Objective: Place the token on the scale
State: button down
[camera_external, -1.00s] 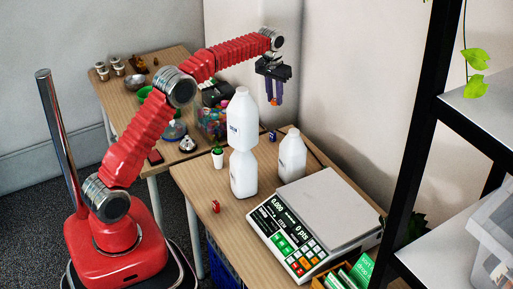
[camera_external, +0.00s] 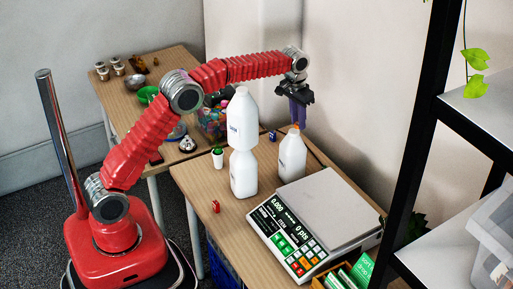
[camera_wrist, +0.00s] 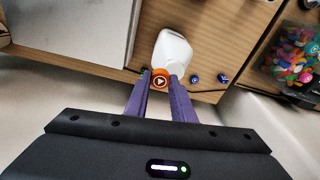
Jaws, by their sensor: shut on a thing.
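My gripper (camera_external: 298,117) is shut on the token (camera_wrist: 160,80), a small orange piece with a round play mark, held between the purple fingertips in the wrist view. In the external view the token (camera_external: 296,126) shows as a bit of orange at the fingertips, just above or behind the small white bottle. The scale (camera_external: 325,207) stands at the front right of the table, with a bare pale plate and a lit panel reading 0.000 and 0 pts. My gripper is up and behind it, apart from it. The plate (camera_wrist: 80,28) shows at upper left in the wrist view.
A small white bottle (camera_external: 292,157) stands behind the scale, close to my fingers. Two white bottles are stacked (camera_external: 243,120) to its left. A red die (camera_external: 216,207) and a potted plant (camera_external: 218,157) are on the table (camera_external: 200,190). A black-framed shelf (camera_external: 425,130) stands at right.

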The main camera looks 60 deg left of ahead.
jog(key=s+d+f+m, duration=0.2)
jog(key=s+d+f, duration=0.35)
jog(key=d, duration=0.55)
send_over(315, 197)
jog(key=shift+s+r, duration=0.15)
jog(key=shift+s, duration=0.2)
jog(key=shift+f, duration=2.5)
jog(key=shift+f, duration=2.5)
